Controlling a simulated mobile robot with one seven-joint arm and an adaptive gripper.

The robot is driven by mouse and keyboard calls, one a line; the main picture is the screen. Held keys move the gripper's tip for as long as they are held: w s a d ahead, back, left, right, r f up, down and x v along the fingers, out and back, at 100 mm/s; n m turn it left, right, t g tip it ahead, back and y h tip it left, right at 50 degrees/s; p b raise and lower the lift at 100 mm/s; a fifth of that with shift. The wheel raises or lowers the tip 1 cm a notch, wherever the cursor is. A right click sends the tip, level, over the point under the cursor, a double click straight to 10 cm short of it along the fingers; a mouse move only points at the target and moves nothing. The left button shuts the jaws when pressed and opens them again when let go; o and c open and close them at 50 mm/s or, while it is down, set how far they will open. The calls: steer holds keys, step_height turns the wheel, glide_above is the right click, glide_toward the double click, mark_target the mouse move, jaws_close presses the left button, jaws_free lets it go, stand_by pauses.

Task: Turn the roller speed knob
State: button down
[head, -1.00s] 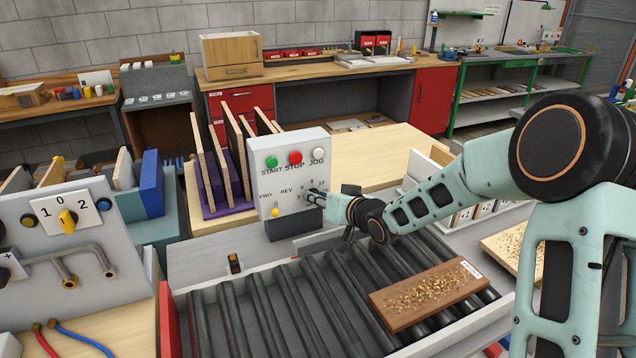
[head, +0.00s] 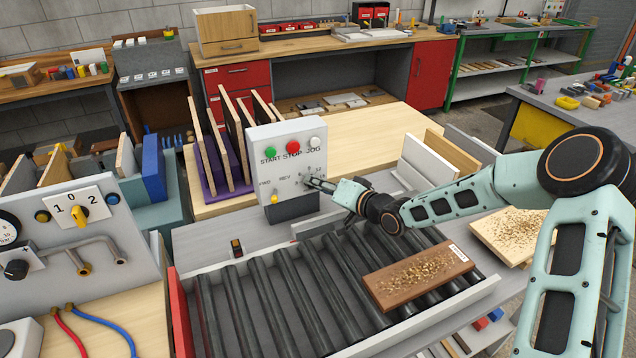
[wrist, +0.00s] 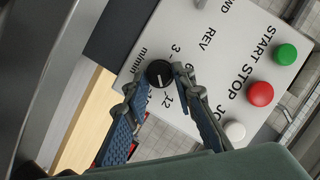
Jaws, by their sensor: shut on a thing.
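The grey control panel (head: 262,180) stands behind the roller conveyor. It carries a green START button (head: 269,153), a red STOP button (head: 293,147) and a white JOG button (head: 315,141). The roller speed knob (wrist: 158,72) is small, black and round with a white pointer mark, beside numbers including 3 and 12 and the label m/min. My gripper (wrist: 156,82) is shut on the knob, with a finger on each side of it. In the head view my gripper (head: 314,183) is at the panel's lower right and hides the knob.
A brown board (head: 418,277) with chips on it lies on the conveyor rollers (head: 275,300) below my arm. A second panel with a yellow knob (head: 82,211) stands at the left.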

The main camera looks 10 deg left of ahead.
steer(key=c, duration=1.6)
jaws_free()
steer(key=shift+a, duration=0.1)
steer(key=v, duration=1.2)
